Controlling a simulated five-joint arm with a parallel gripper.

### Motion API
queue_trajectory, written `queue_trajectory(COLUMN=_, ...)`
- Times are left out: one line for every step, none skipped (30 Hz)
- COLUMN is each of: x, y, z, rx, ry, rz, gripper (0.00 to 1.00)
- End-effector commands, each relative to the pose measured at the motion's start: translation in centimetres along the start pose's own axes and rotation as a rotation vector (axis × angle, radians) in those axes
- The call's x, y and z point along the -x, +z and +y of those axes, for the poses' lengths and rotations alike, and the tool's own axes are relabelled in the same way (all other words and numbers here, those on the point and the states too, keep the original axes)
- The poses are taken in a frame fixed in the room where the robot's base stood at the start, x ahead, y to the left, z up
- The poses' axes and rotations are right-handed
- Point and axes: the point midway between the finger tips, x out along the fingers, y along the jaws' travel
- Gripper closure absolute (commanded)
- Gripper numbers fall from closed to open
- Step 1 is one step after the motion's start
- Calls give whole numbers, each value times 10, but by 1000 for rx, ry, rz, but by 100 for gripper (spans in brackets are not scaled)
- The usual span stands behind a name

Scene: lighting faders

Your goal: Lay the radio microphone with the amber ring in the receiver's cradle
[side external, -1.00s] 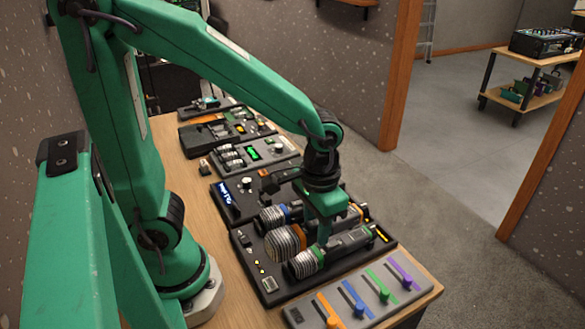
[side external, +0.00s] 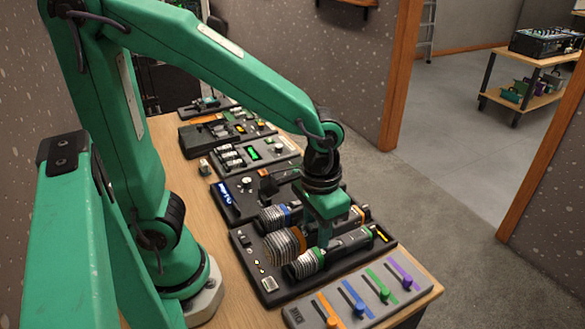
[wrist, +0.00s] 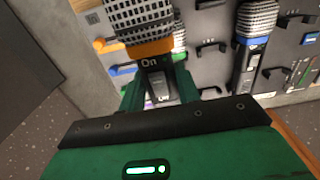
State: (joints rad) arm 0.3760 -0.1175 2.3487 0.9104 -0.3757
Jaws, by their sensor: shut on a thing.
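The microphone with the amber ring has a ribbed silver head (side external: 284,245), and it fills the top of the wrist view (wrist: 147,47). My gripper (side external: 332,230) is shut on its dark body, with a finger on each side in the wrist view (wrist: 160,88). A blue-ringed microphone (side external: 272,217) lies behind it and shows at right in the wrist view (wrist: 257,45). A green-ringed microphone (side external: 308,263) lies in front, partly hidden by the held one in the wrist view. All are at the black receiver (side external: 250,262). I cannot tell whether the amber one touches it.
A grey fader panel (side external: 318,312) with orange, blue, green and purple sliders is at the table's front edge. A black unit with a blue display (side external: 226,193) stands behind the receiver. More units line the wooden table (side external: 172,150) farther back.

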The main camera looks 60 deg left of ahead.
Motion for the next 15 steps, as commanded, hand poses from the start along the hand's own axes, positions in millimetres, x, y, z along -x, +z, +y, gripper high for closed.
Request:
queue_trajectory(x=0, y=-1, z=-1, rx=1, ry=1, rz=1, gripper=100)
queue_trajectory(x=0, y=-2, z=-2, rx=2, ry=1, rz=1, gripper=100)
queue_trajectory(x=0, y=-3, z=-3, rx=3, ry=1, rz=1, gripper=100)
queue_trajectory(x=0, y=-4, z=-5, rx=3, ry=0, rz=1, gripper=100)
queue_trajectory(x=-1, y=-5, z=-6, rx=4, ry=0, rz=1, gripper=100)
queue_trajectory(x=-1, y=-7, z=-9, rx=4, ry=0, rz=1, gripper=100)
queue_trajectory(x=-2, y=-8, z=-11, rx=4, ry=0, rz=1, gripper=100)
queue_trajectory(x=-2, y=-10, z=-14, rx=6, ry=0, rz=1, gripper=100)
queue_trajectory(x=-3, y=-12, z=-18, rx=5, ry=0, rz=0, gripper=100)
queue_trajectory(x=-3, y=-14, z=-22, rx=7, ry=0, rz=0, gripper=100)
queue_trajectory(x=-4, y=-16, z=-25, rx=7, ry=0, rz=0, gripper=100)
queue_trajectory(x=-5, y=-19, z=-31, rx=8, ry=0, rz=0, gripper=100)
queue_trajectory(x=-6, y=-22, z=-35, rx=7, ry=0, rz=0, gripper=100)
queue_trajectory(x=-6, y=-24, z=-40, rx=8, ry=0, rz=0, gripper=100)
queue_trajectory(x=-8, y=-27, z=-46, rx=8, ry=0, rz=0, gripper=100)
